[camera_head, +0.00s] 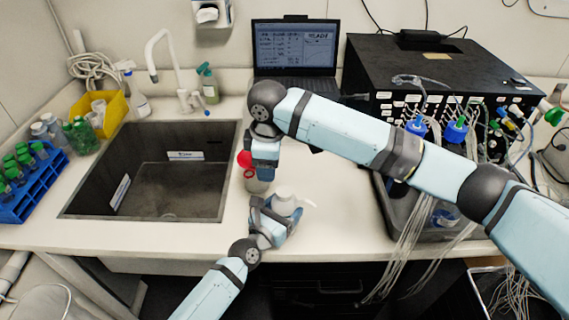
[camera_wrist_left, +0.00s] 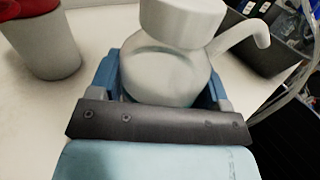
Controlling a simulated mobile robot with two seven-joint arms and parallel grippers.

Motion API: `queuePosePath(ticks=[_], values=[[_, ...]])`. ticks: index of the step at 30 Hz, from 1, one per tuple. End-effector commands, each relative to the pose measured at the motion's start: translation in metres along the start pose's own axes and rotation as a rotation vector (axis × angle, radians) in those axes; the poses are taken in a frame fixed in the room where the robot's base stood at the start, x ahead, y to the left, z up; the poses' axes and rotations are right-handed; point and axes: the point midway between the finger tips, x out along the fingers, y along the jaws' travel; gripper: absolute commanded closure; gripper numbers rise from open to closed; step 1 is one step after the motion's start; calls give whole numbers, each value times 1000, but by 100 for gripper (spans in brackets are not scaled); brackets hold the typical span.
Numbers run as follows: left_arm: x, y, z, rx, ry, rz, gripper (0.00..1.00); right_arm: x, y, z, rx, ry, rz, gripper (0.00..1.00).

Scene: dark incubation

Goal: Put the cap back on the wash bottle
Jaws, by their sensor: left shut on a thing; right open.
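The wash bottle (camera_head: 284,203) is a pale, translucent bottle with a white top and a bent white spout pointing right. My left gripper (camera_head: 272,220) is shut around its body at the counter's front. The left wrist view shows the bottle (camera_wrist_left: 165,70) between the jaws, with a broad white cap (camera_wrist_left: 182,22) at its top. I cannot tell if this cap is fully seated. My right gripper (camera_head: 262,168) is open, pointing down just behind the bottle, beside a red-topped grey container (camera_head: 257,186). Its fingertips are partly hidden.
The grey container also shows in the left wrist view (camera_wrist_left: 45,48). A sink (camera_head: 170,180) lies left, with a blue tube rack (camera_head: 35,190) and yellow bin (camera_head: 113,108) beyond. A laptop (camera_head: 295,50) stands behind. A black instrument (camera_head: 440,70) and tray with tubing stand right.

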Motion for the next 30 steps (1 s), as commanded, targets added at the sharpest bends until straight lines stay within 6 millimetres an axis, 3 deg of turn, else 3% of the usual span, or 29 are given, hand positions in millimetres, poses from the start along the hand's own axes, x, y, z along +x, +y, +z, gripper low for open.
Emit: queuePosePath(ticks=[6,12,18,30], values=[[0,0,0,0,0,0,96,0,1,20,-484,-23,-44,46],[0,0,0,0,0,0,96,2,1,33,-762,-23,-82,46],[0,0,0,0,0,0,96,2,1,38,-856,-19,-98,46],[0,0,0,0,0,0,96,8,0,38,-858,-19,-99,46]])
